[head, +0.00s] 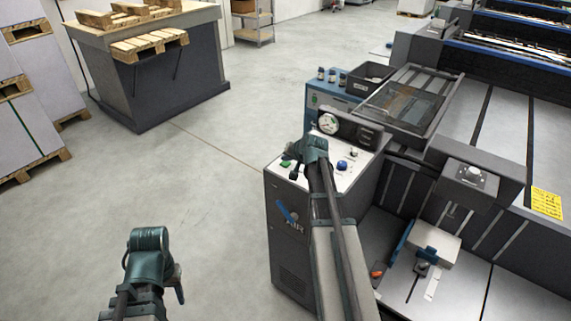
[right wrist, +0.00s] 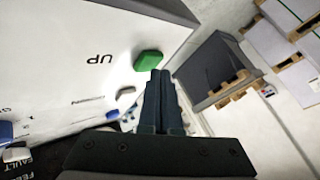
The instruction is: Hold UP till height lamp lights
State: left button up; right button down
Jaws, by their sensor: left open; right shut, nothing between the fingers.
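The green UP button (head: 286,163) sits at the left edge of the white panel on the grey console. In the right wrist view the green button (right wrist: 148,60) is beside the printed word UP. My right gripper (head: 295,171) is shut and empty, its fingertips right by the button; I cannot tell whether they touch it. The closed fingers also show in the right wrist view (right wrist: 160,76). My left gripper (head: 179,292) is open and empty, low over the floor at the left. I cannot make out the height lamp in either view.
The panel also carries a round gauge (head: 329,123) and a blue knob (head: 342,165). A large grey machine (head: 500,120) stands on the right. A dark-sided table with pallets (head: 165,75) stands at the back left. The floor (head: 190,190) between is clear.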

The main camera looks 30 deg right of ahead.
aim_at(286, 165)
jog(key=shift+f+b, duration=0.45)
jog(key=shift+b, duration=0.05)
dwell(0.4)
dwell(4.3)
jog(key=shift+r+p, duration=0.9)
notch_tip(286, 165, up, 5)
jog(key=p, duration=0.5)
